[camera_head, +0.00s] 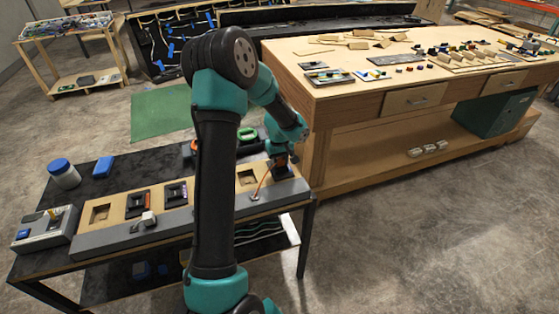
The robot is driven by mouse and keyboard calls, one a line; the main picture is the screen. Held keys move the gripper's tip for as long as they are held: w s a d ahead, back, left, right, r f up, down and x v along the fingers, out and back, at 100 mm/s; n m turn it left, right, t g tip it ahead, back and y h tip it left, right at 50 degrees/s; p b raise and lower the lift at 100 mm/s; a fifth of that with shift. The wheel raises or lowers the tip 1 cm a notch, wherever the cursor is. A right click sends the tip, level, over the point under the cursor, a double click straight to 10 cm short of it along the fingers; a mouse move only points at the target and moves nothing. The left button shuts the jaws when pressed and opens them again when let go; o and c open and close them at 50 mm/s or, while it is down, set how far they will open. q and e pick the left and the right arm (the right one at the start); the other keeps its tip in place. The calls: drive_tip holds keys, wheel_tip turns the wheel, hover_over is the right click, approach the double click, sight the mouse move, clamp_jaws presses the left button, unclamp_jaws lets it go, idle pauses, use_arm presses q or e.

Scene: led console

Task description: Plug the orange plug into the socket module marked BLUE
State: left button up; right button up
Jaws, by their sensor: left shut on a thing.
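My left gripper (281,150) is at the right end of the console (165,228), pointing down and shut. An orange cable (262,183) rises from the console's grey front ledge to the gripper. The plug at its end is mostly hidden by the fingers, and I cannot tell whether it touches anything below. A dark block (282,171) shows right under the fingertips at the console's right end. Two dark socket modules (138,203) (175,194) sit in the wooden panel on the left. Their markings are too small to read. My right gripper is not in view.
Empty square recesses (101,212) (247,177) show in the panel. A white plug (148,218) is on the ledge. A grey box (45,228), a blue-lidded jar (64,173) and a blue block (103,166) are at left. My arm hides the console's middle. A wooden workbench (350,105) stands behind right.

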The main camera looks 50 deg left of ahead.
use_arm(q)
drive_tip(key=shift+s+d+f, duration=0.1)
drive_tip(key=shift+s+f, duration=0.05)
drive_tip(key=shift+f, duration=0.4)
idle(0.6)
drive_tip(key=o, duration=0.6)
drive_tip(key=shift+r, duration=0.4)
drive_tip(key=o, duration=0.4)
drive_tip(key=shift+r, duration=3.3)
